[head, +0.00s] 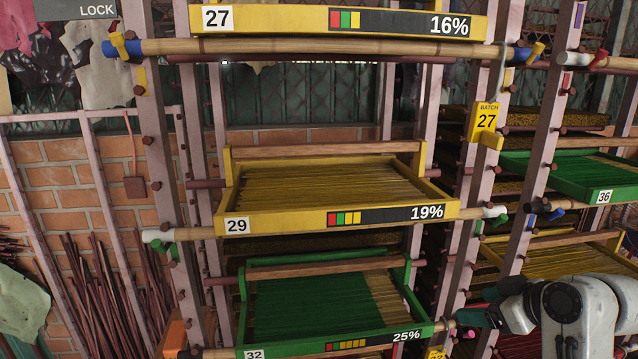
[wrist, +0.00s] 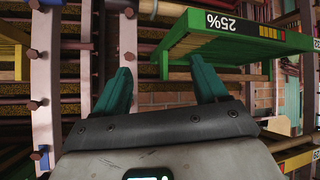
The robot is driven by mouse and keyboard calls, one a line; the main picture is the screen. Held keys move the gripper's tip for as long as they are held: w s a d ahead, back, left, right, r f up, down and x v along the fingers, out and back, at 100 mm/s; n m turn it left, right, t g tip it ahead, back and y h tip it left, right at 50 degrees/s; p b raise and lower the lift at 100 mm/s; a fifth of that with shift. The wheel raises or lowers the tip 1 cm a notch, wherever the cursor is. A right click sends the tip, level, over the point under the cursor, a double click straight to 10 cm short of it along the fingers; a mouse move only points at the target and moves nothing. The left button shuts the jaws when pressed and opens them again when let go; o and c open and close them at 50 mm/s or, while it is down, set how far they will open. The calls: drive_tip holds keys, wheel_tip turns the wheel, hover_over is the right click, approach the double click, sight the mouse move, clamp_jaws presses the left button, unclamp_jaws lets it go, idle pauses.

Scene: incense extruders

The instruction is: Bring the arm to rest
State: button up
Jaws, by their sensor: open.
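My gripper (wrist: 162,88) shows in the wrist view with its two teal fingers spread apart and nothing between them. In the head view my gripper (head: 470,318) is at the lower right, at the end of my white arm. It is beside the right end of the green tray 32 (head: 330,349), which is marked 25%. The wrist view shows the same green tray (wrist: 238,48) upside down, beyond the right finger. I cannot tell the exact gap between the fingers and the tray.
Yellow tray 29 (head: 283,223) sits above the green tray, and yellow tray 27 (head: 270,20) is higher up. A pegged rack post (head: 540,140) stands close to my arm. Green tray 36 (head: 575,183) is at the right. A brick wall (head: 60,175) is behind at the left.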

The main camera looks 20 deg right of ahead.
drive_tip(key=s+a+f+m+g, duration=0.1)
drive_tip(key=s+a+f+g, duration=0.15)
drive_tip(key=a+f, duration=0.65)
drive_tip(key=s+a+f+m+g, duration=0.1)
drive_tip(key=s+a+f+g, duration=0.2)
drive_tip(key=s+a+f, duration=0.2)
drive_tip(key=s+a+f+m+g, duration=0.1)
drive_tip(key=s+a+f+g, duration=0.2)
drive_tip(key=s+f, duration=0.9)
drive_tip(key=s+a, duration=0.2)
drive_tip(key=s, duration=0.4)
drive_tip(key=shift+h, duration=0.3)
